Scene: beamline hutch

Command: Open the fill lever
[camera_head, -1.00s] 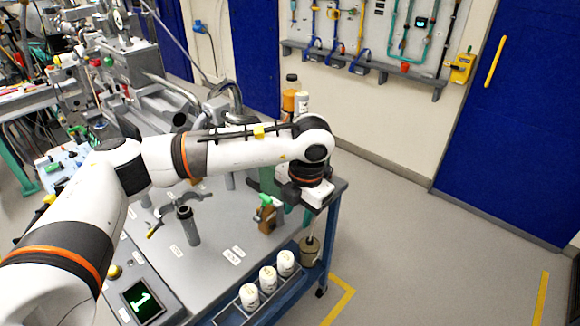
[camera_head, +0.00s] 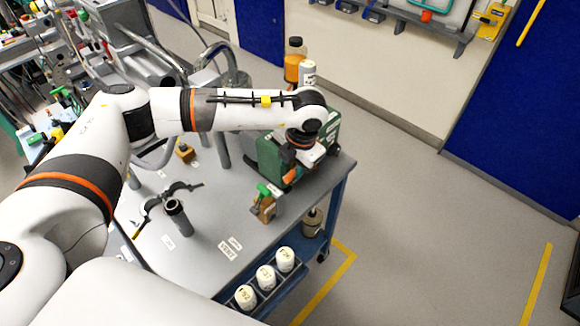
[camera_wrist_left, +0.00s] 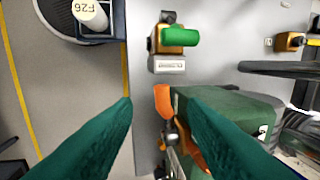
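An orange lever (camera_wrist_left: 163,102) with a metal pivot shows in the left wrist view at the end of a green box (camera_wrist_left: 225,110). A brass valve with a green handle (camera_wrist_left: 180,37) is beyond it, beside a small label. In the head view this valve (camera_head: 265,205) stands near the table's right edge. I cannot read which one is marked fill. My left gripper (camera_wrist_left: 160,106) is open, its green fingers either side of the orange lever and apart from it in the picture; contact cannot be told. In the head view the wrist hides most of this gripper. My right gripper is out of view.
Floor to the right is clear.

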